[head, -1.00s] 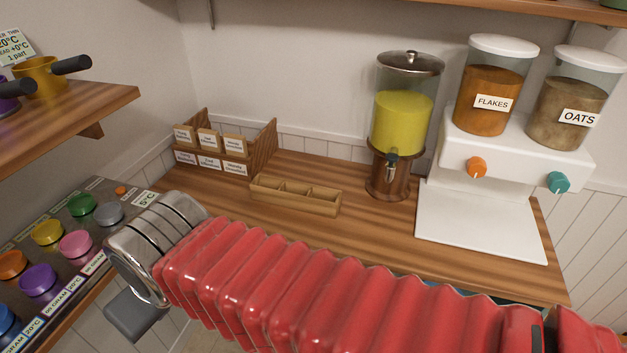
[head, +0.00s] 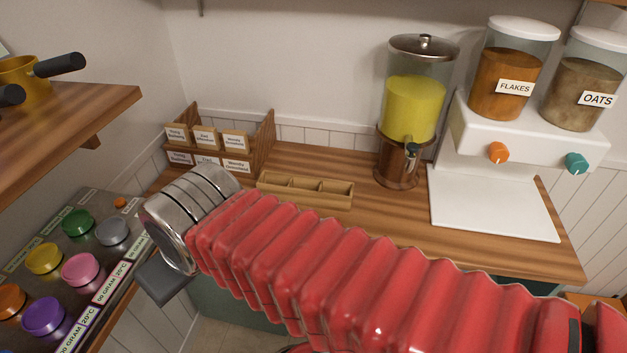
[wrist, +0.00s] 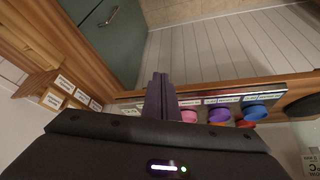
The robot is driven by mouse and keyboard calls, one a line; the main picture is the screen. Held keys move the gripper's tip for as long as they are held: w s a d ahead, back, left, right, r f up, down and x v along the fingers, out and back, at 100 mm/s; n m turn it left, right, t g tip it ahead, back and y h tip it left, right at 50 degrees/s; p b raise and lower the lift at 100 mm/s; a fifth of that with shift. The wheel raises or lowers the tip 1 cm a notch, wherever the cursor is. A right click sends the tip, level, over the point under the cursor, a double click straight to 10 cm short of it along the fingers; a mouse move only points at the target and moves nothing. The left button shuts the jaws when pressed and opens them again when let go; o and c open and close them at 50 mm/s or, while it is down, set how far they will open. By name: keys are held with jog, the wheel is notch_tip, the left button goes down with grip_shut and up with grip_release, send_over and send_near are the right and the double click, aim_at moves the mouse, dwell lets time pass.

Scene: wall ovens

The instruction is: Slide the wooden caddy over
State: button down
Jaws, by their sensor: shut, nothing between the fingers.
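A low wooden caddy (head: 305,191) with three open compartments sits on the wooden counter in the head view, left of the juice dispenser. It looks empty. My arm crosses in front of it, and its front edge is partly close behind the red sleeve. My gripper (wrist: 160,82) shows in the wrist view with its dark fingers shut together and nothing between them. It points down past the counter edge, apart from the caddy.
A wooden rack (head: 262,143) with labelled cards stands behind the caddy. A juice dispenser (head: 410,110) and white cereal dispenser (head: 500,135) stand to the right. A panel of coloured knobs (head: 80,268) lies at left, under a shelf (head: 70,130). A green cabinet (wrist: 112,35) is below the counter.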

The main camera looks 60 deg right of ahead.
jog(key=w+d+r+m+g, duration=0.1)
jog(key=w+d+m, duration=0.1)
jog(key=w+d, duration=0.45)
jog(key=w+d+m+g, duration=0.2)
jog(key=w+d+m, duration=0.1)
jog(key=d, duration=0.6)
jog(key=w+d+r+m+g, duration=0.1)
jog(key=w+d+m, duration=0.1)
jog(key=w+d, duration=0.45)
jog(key=s+d+f+m, duration=0.2)
jog(key=d+f, duration=0.2)
jog(key=d, duration=0.6)
jog(key=s+d+f+m+g+y, duration=0.1)
jog(key=d+f, duration=0.4)
jog(key=d, duration=0.5)
jog(key=s+d+f+m+g, duration=0.1)
jog(key=s+d+f+m, duration=0.2)
jog(key=d, duration=0.7)
jog(key=shift+s+d+f+y, duration=0.3)
jog(key=shift+s+f+y, duration=0.1)
jog(key=shift+f, duration=0.55)
jog(key=shift+a, duration=0.1)
